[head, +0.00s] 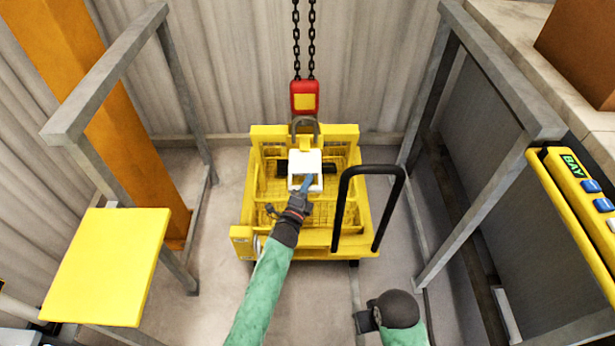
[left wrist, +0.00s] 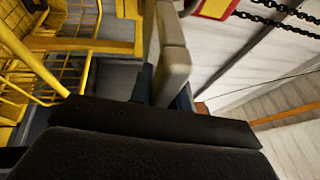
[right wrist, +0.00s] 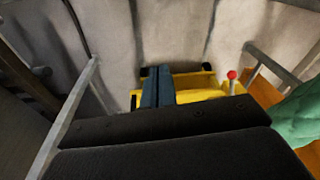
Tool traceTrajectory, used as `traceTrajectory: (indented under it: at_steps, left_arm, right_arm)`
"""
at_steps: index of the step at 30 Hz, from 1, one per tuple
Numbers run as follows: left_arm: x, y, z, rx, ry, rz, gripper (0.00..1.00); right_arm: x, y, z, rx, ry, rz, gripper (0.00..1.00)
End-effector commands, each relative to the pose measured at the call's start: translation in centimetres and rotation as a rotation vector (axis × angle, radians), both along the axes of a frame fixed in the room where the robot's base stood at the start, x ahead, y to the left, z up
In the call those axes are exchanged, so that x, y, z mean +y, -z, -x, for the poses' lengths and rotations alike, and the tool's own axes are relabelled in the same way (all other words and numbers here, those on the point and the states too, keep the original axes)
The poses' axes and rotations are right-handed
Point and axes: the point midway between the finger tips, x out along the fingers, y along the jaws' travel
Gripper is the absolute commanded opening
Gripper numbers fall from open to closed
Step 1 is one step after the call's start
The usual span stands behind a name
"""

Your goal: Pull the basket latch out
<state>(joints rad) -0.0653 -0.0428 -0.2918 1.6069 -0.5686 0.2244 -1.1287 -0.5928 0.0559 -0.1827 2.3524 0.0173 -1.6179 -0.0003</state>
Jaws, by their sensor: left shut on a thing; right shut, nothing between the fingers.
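The yellow basket (head: 345,236) with wire mesh sits on the floor between two grey frames. A white block (head: 305,160), apparently the latch, stands in its middle. My left gripper (head: 306,182) reaches down over the basket to this block. In the left wrist view, the blue fingers of my left gripper (left wrist: 165,88) are shut on a pale, bar-like piece (left wrist: 175,70), which seems to be the same block. Its lower end is hidden by the gripper. My right gripper (head: 364,322) is low in front of the basket, away from it. The right wrist view shows its blue fingers (right wrist: 158,85) together and empty.
A red hoist block (head: 304,98) hangs on chains behind the white block, with a grey shackle (head: 305,126) beneath. A black hoop handle (head: 342,205) rises at the basket's right. A yellow panel (head: 108,265) is at left, a button box (head: 580,200) at right.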

Motion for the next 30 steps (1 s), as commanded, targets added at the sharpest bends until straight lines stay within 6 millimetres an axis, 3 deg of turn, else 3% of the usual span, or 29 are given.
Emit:
traceTrajectory:
  at_steps: [8,9,12,25,30]
  left_arm:
    - [0.0,0.1,0.1,0.002,0.000,-0.001,0.00]
    - [0.0,0.1,0.1,0.002,0.000,-0.001,0.20]
    - [0.0,0.1,0.1,0.002,0.000,-0.001,0.40]
    - [0.4,0.4,0.9,0.001,0.000,0.000,0.40]
    - [1.2,0.9,3.0,0.002,0.000,-0.001,0.40]
  right_arm:
    - [0.0,-0.3,-0.2,-0.006,0.000,-0.001,0.00]
    - [0.0,-0.3,-0.2,-0.006,0.001,-0.002,0.00]
    - [0.2,-0.3,-0.1,-0.004,0.002,-0.004,0.00]
    - [0.3,-0.2,0.3,0.007,0.005,-0.007,0.00]
    - [-0.2,-3.2,1.2,-0.004,0.001,-0.007,0.00]
